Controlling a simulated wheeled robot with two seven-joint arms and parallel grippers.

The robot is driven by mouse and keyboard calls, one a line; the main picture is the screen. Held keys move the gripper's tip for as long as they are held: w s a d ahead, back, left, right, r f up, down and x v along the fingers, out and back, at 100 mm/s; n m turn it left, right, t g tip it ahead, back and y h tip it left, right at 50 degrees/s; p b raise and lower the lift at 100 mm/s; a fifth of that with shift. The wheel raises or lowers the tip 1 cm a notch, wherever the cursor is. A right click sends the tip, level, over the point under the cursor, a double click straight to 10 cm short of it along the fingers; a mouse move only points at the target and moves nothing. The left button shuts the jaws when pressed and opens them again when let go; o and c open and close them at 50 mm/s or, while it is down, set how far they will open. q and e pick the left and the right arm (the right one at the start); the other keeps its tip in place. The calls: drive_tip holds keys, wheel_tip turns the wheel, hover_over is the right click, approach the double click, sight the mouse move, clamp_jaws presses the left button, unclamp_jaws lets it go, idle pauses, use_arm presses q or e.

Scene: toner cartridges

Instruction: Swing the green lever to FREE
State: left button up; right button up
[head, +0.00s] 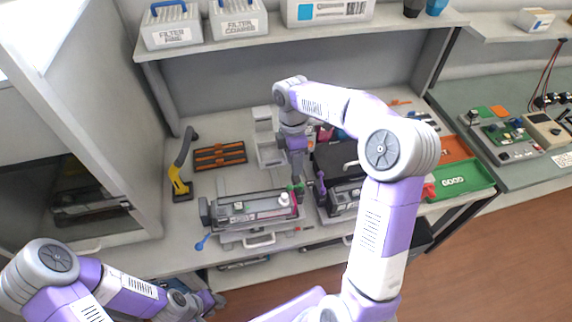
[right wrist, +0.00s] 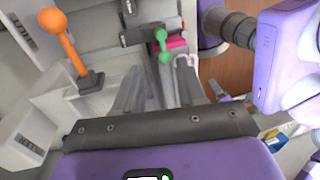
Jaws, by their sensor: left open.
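The green lever (right wrist: 162,46), a small green rod with a ball end, shows in the right wrist view just beyond my fingertips. In the head view a green part of it (head: 297,188) shows at the right end of the grey cartridge fixture (head: 255,210). My right gripper (right wrist: 160,75) points down at it, fingers apart, with the lever near the gap between the tips; contact cannot be told. It also shows in the head view (head: 298,188). My left gripper (head: 212,302) is open and empty at the lower left, below the bench's front edge. No FREE marking is readable.
A second fixture (head: 342,200) stands close on the right. A blue-ended handle (head: 202,243) sticks out at the left front. A green GOOD tray (head: 462,182) is right. An orange ball lever (right wrist: 60,35) shows in the wrist view.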

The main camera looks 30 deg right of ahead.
sight(296, 181)
drive_tip(key=f, duration=0.2)
drive_tip(key=s+f, duration=0.1)
drive_tip(key=f, duration=0.1)
drive_tip(key=s+f+b, duration=0.1)
drive_tip(key=f, duration=0.2)
drive_tip(key=shift+a+f, duration=0.1)
drive_tip(key=shift+a, duration=0.05)
drive_tip(key=shift+c, duration=0.5)
clamp_jaws()
